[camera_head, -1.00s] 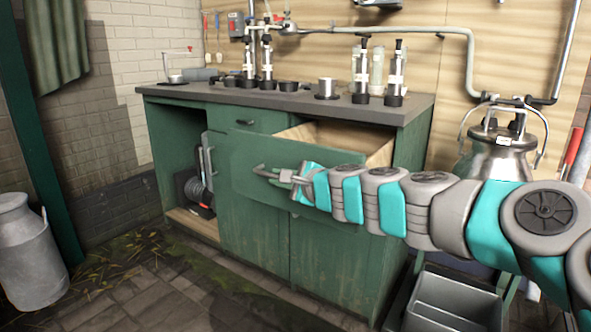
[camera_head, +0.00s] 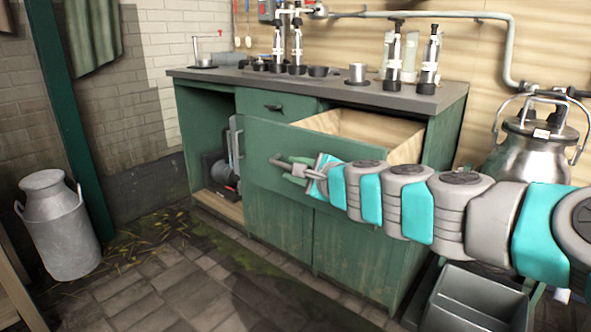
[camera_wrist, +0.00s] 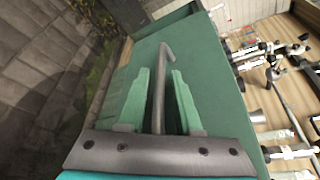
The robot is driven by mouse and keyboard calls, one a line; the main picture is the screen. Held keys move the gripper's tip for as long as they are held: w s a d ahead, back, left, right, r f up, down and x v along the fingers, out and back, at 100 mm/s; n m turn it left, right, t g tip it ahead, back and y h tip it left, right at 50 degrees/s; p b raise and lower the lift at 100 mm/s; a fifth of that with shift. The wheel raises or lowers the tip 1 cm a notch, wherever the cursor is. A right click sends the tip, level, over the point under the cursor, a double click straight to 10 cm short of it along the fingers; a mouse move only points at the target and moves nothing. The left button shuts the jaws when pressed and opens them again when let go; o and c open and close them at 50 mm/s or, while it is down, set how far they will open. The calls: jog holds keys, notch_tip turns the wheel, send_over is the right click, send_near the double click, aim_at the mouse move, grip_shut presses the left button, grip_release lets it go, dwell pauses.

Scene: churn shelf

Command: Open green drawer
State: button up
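The green drawer (camera_head: 264,166) is pulled well out of the green cabinet, and its bare wooden inside (camera_head: 368,128) shows empty where visible. Its grey bar handle (camera_head: 284,163) is on the drawer front. My gripper (camera_head: 303,171) is at the handle, in front of the drawer face. In the wrist view the handle (camera_wrist: 159,85) runs between the two fingers, with its bent end beyond the fingertips. The fingers (camera_wrist: 161,80) stand apart with gaps beside the bar, so the gripper looks open around the handle, not clamped. Part of the drawer front is hidden by my arm.
The worktop (camera_head: 400,97) above carries several bottle-like devices and a metal cup (camera_head: 357,73). A second, shut drawer (camera_head: 277,104) is to the left. A milk can (camera_head: 58,225) stands at far left, a grey bin (camera_head: 475,300) at lower right. The floor in front is clear.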

jog(key=shift+o, duration=0.7)
jog(key=v, duration=0.8)
jog(key=shift+p, duration=0.3)
jog(key=shift+a+f, duration=0.1)
